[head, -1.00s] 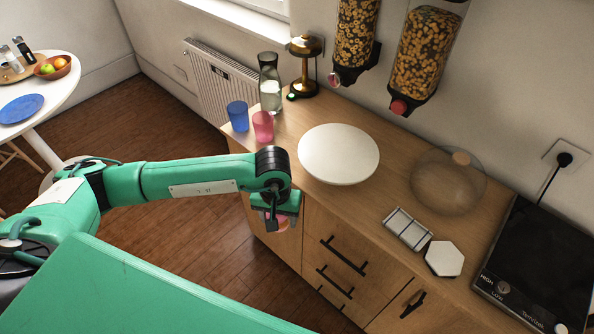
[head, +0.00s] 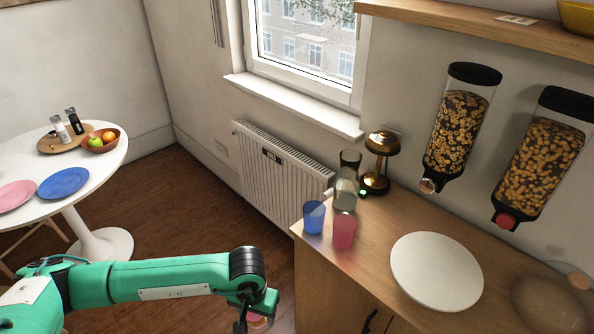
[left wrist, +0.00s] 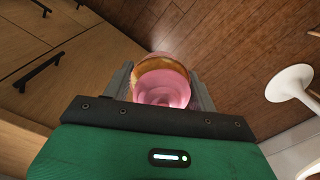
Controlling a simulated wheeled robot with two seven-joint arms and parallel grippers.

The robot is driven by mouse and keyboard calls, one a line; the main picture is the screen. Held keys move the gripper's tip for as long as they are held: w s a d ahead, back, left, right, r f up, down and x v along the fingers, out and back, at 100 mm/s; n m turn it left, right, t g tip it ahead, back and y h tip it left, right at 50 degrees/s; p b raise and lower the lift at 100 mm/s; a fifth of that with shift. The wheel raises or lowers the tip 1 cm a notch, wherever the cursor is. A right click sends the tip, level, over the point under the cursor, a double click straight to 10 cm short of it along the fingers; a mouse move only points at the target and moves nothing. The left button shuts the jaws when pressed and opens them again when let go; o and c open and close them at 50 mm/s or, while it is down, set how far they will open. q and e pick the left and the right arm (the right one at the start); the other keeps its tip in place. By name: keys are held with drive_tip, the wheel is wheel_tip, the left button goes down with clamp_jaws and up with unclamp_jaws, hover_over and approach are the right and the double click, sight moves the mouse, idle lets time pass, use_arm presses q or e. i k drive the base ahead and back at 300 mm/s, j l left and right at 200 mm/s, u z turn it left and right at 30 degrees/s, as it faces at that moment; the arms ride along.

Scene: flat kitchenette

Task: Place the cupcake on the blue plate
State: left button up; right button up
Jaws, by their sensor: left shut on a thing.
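The cupcake (left wrist: 161,82), with pink icing and a golden-brown band, is between the fingers of my left gripper (left wrist: 160,95) in the left wrist view. My left gripper (head: 256,318) is shut on it and holds it over the floor, left of the counter. In the head view only a small pink part of the cupcake (head: 258,322) shows under the gripper. The blue plate (head: 63,183) lies flat and empty on the white round table at the left, well apart from the gripper. My right gripper is not in view.
A pink plate (head: 14,195) lies left of the blue plate. A fruit bowl (head: 101,144) and a wooden board (head: 66,141) with shakers stand behind on the table (head: 35,165). The counter (head: 375,230) holds cups, a carafe, a lamp and a white disc. Brown floor lies between.

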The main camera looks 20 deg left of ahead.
sight(67, 187)
drive_tip(key=i+j+u, duration=0.1)
drive_tip(key=j, duration=0.45)
drive_tip(key=i+j+u, duration=0.15)
drive_tip(key=j, duration=0.4)
drive_tip(key=i+j+u, duration=0.1)
drive_tip(key=i+j, duration=0.2)
drive_tip(key=j, duration=0.2)
drive_tip(key=i+j+u, duration=0.1)
drive_tip(key=j, duration=0.45)
drive_tip(key=i+j+u, duration=0.1)
drive_tip(key=i+j, duration=0.25)
drive_tip(key=i+j+u, duration=0.15)
drive_tip(key=j, duration=0.45)
drive_tip(key=i+j+u, duration=0.1)
drive_tip(key=i+j, duration=0.3)
drive_tip(key=i+j+u, duration=0.1)
drive_tip(key=i+j, duration=0.15)
drive_tip(key=j, duration=0.2)
